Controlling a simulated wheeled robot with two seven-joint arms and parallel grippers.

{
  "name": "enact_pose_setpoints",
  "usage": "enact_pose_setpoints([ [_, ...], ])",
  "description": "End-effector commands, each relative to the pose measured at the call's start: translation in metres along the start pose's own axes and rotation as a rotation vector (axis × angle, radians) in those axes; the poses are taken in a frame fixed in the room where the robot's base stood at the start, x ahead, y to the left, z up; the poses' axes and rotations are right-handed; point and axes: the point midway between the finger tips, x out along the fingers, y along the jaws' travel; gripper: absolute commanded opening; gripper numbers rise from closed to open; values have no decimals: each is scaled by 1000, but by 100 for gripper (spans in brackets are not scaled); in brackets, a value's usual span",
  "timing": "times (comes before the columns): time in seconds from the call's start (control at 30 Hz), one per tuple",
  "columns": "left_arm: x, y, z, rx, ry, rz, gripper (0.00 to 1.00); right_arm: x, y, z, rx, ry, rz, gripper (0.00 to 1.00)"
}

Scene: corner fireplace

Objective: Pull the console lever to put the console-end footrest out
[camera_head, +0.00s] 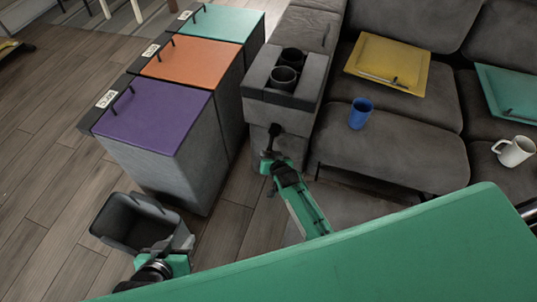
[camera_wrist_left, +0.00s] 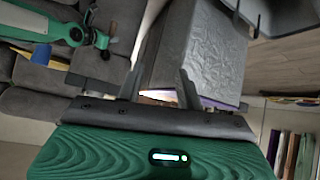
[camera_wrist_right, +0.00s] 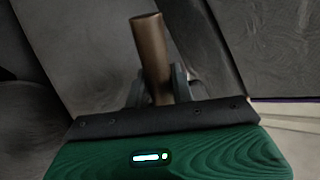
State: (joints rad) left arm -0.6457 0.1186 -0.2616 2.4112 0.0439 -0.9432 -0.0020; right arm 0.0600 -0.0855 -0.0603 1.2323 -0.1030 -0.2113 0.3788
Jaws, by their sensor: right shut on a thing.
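The console (camera_head: 285,85) is a grey block with two dark cup holders at the end of the grey sofa. Its lever is a bronze-brown rod (camera_wrist_right: 152,55) in the right wrist view. My right gripper (camera_head: 271,157) is at the console's front, shut on the lever, its fingers on either side (camera_wrist_right: 163,85). The console-end seat (camera_head: 395,150) has a grey cushion; my arm and the green surface partly hide the area below it, and I cannot tell how far its footrest is out. My left gripper (camera_wrist_left: 157,85) is open and empty, low beside the grey bin.
An open grey bin (camera_head: 125,222) stands on the wooden floor. Lidded boxes with purple (camera_head: 150,115), orange (camera_head: 178,62) and teal (camera_head: 222,24) tops stand left of the console. A blue cup (camera_head: 360,113), yellow cushion (camera_head: 390,65) and white mug (camera_head: 514,151) are on the sofa.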

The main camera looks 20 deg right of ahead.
Motion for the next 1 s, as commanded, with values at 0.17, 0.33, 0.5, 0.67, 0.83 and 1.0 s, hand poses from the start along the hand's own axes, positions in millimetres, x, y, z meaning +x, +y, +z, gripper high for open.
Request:
enact_pose_setpoints([
  [0.17,0,0,0,0,0,0,36,0,0,2,1,-4,0,0],
  [0.33,0,0,0,0,1,0,36,0,0,2,0,-4,0,38],
  [0.5,0,0,0,0,1,0,36,0,-1,2,1,-3,-1,44],
  [0.67,-1,0,-1,0,1,0,36,-2,-2,1,1,-2,-2,44],
  [0.83,-7,-7,1,-1,-52,-20,36,-15,-2,0,0,-2,-2,44],
  [1.0,-20,-19,6,-7,-153,-53,36,-41,-1,-1,0,-2,-1,44],
])
